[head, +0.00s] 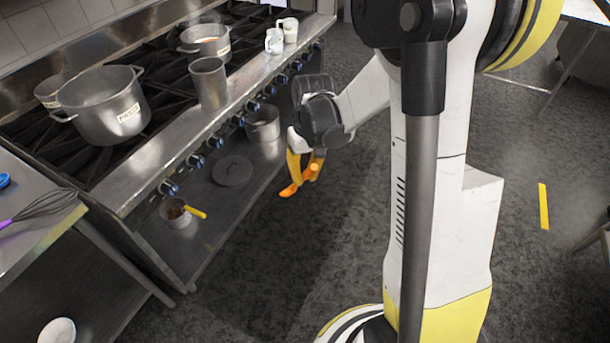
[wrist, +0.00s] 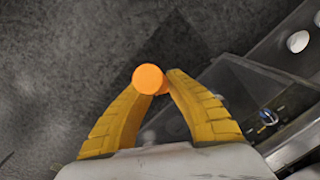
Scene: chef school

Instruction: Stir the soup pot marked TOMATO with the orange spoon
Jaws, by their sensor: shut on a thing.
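My gripper (head: 305,168) is shut on the orange spoon (head: 288,190) and holds it over the floor in front of the stove. In the wrist view, the yellow fingers (wrist: 158,86) close around the spoon, seen end-on as an orange disc (wrist: 149,77). A smaller pot (head: 204,49) with reddish-brown contents and a pale label stands at the back of the stove. A large grey pot (head: 108,115), also with a pale label, stands at the left. A third pot (head: 46,92) is partly hidden behind it. I cannot read which label says TOMATO.
A tall metal pot (head: 210,86) and white mugs (head: 275,41) stand along the stove's front ledge. The lower shelf holds a pot (head: 263,124), a round lid (head: 233,171) and a small yellow-handled pan (head: 174,211). A whisk (head: 45,203) lies on the left counter. Floor is clear below my gripper.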

